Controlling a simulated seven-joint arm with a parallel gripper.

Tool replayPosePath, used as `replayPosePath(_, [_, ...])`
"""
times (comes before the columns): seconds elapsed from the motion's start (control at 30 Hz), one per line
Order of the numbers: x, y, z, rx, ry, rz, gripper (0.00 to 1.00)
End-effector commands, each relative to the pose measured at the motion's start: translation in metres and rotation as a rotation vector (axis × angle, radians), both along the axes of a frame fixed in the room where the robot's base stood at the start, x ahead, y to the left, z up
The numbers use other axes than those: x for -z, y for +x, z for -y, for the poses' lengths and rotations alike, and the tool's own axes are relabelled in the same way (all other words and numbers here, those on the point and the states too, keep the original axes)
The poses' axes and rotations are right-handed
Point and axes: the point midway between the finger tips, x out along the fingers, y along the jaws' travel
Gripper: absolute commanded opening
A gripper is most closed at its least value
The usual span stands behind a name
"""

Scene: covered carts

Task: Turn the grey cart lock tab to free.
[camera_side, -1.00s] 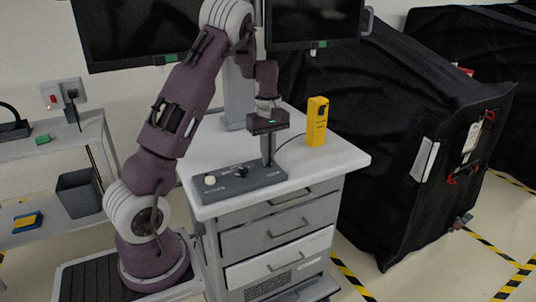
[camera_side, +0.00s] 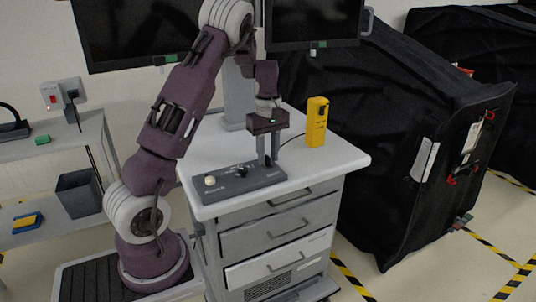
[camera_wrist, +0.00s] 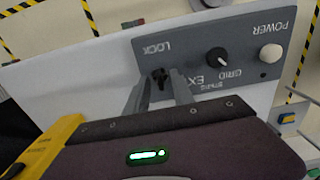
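The lock tab (camera_wrist: 159,75) shows in the wrist view as a small dark piece by the word LOCK on the grey control panel (camera_wrist: 247,88). Its exact angle is hard to read. My gripper (camera_wrist: 160,84) points down at it, with one finger on each side of the tab. The fingers stand apart, and I cannot tell whether either touches the tab. In the side view my gripper (camera_side: 268,164) is at the right end of the panel (camera_side: 222,191), and its fingers hide the tab.
The panel carries a black knob (camera_wrist: 217,57) and a pale POWER button (camera_wrist: 270,53). A yellow box (camera_side: 317,122) stands on the white cart top (camera_side: 340,158), behind and right of my gripper. A monitor (camera_side: 312,22) hangs above. Covered carts (camera_side: 400,120) stand to the right.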

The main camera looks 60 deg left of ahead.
Motion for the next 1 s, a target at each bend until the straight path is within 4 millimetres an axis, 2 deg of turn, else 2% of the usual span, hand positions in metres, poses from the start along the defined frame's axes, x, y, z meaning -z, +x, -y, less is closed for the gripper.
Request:
replayPosePath(0.2, [-0.041,0.001,-0.001,0.001,0.005,0.006,0.29])
replayPosePath(0.37, [-0.065,0.001,-0.001,0.000,0.003,0.004,0.29])
replayPosePath(0.83, [-0.072,0.000,0.002,0.007,0.000,0.005,0.29])
replayPosePath(0.87, [-0.075,0.000,0.006,0.022,-0.003,0.014,0.29])
replayPosePath(0.93, [-0.093,-0.003,0.032,0.108,-0.014,0.057,0.29])
replayPosePath(0.97, [-0.105,-0.006,0.049,0.171,-0.020,0.084,0.29])
replayPosePath(1.0, [-0.122,-0.014,0.077,0.278,-0.025,0.128,0.29])
